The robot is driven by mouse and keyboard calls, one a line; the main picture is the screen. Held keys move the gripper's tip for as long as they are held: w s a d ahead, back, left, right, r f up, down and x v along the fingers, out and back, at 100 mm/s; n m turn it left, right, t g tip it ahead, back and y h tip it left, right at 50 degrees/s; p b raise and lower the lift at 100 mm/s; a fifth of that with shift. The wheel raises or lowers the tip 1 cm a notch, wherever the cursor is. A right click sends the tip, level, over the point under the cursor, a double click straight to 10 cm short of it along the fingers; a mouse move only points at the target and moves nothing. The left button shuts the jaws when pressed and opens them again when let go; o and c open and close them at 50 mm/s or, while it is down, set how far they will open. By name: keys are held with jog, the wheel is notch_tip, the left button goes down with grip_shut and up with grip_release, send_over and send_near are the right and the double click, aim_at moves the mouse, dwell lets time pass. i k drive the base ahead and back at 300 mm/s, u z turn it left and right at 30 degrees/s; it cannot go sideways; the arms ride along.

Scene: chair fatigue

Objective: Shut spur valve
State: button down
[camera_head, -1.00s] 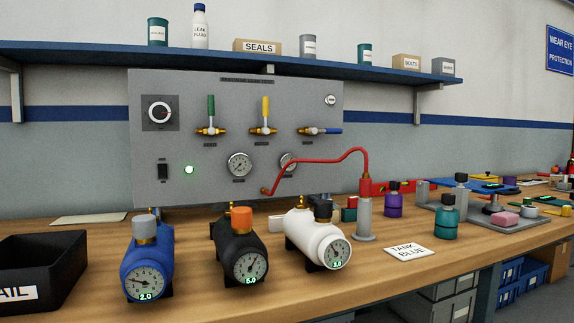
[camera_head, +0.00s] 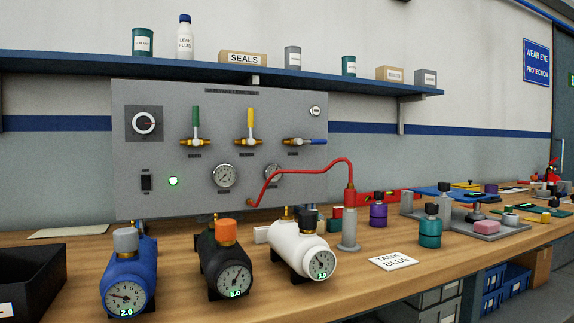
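On the grey wall panel (camera_head: 215,105) are three brass valves in a row. The green-handled valve (camera_head: 195,122) and the yellow-handled valve (camera_head: 250,122) have their handles upright. The blue-handled valve (camera_head: 305,141) has its handle lying level, pointing right. The small labels under the valves are too small to read, so I cannot tell which is the spur valve. My gripper is not in view.
A blue tank (camera_head: 128,278), a black tank (camera_head: 226,265) and a white tank (camera_head: 300,249) stand on the bench before the panel. A red hose (camera_head: 310,168) arches to a grey post (camera_head: 349,232). A "TANK BLUE" card (camera_head: 392,262) lies right. A green lamp (camera_head: 173,181) is lit.

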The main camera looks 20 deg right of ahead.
aim_at(313, 142)
jog(key=u, duration=1.45)
jog(key=k, duration=0.65)
jog(key=z, duration=1.25)
